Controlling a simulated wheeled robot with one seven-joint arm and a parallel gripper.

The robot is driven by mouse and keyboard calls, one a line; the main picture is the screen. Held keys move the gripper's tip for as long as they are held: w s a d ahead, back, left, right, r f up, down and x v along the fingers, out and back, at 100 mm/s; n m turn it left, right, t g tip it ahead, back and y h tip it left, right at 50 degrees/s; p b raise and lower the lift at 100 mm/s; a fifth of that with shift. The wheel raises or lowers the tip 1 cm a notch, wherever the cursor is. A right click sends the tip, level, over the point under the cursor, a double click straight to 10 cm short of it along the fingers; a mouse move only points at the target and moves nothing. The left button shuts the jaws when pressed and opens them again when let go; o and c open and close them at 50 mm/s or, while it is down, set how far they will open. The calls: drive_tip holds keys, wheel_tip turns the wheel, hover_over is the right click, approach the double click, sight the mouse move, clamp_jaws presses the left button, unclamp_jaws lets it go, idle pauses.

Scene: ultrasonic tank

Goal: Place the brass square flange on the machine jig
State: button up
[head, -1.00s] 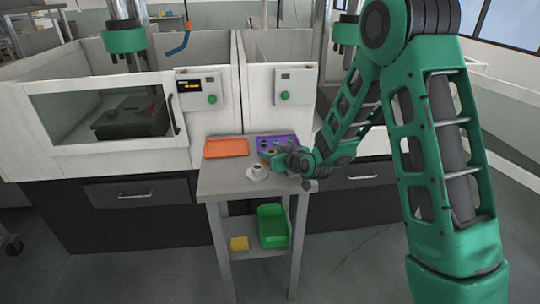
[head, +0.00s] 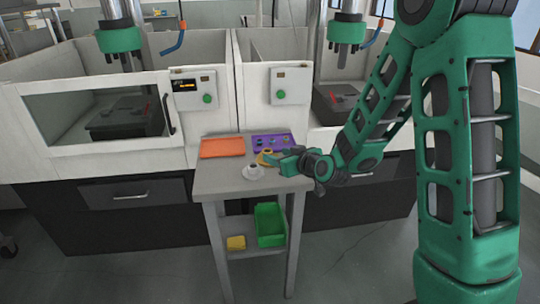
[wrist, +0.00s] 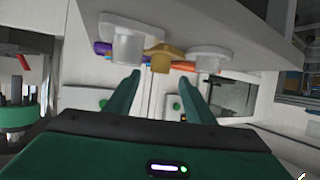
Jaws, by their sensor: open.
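The brass flange (head: 264,158) stands on the small grey table, beside a silver part (head: 252,172). In the wrist view, which looks upside down, the brass flange (wrist: 161,57) sits between two silver parts, one on the left (wrist: 128,46) and one on the right (wrist: 208,58). My gripper (head: 284,161) is open at the table's right side, just right of the brass flange. In the wrist view my gripper (wrist: 160,78) has its fingers spread, with the flange beyond and between the tips. Dark fixtures stand in the left machine (head: 122,118) and right machine (head: 338,102); which is the jig is unclear.
A purple tray (head: 285,140) and an orange mat (head: 222,147) lie at the table's back. A green bin (head: 269,225) and a yellow box (head: 236,243) stand on its lower shelf. The left machine has a window; the right enclosure's front looks open.

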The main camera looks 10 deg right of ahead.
drive_tip(key=shift+v, duration=1.95)
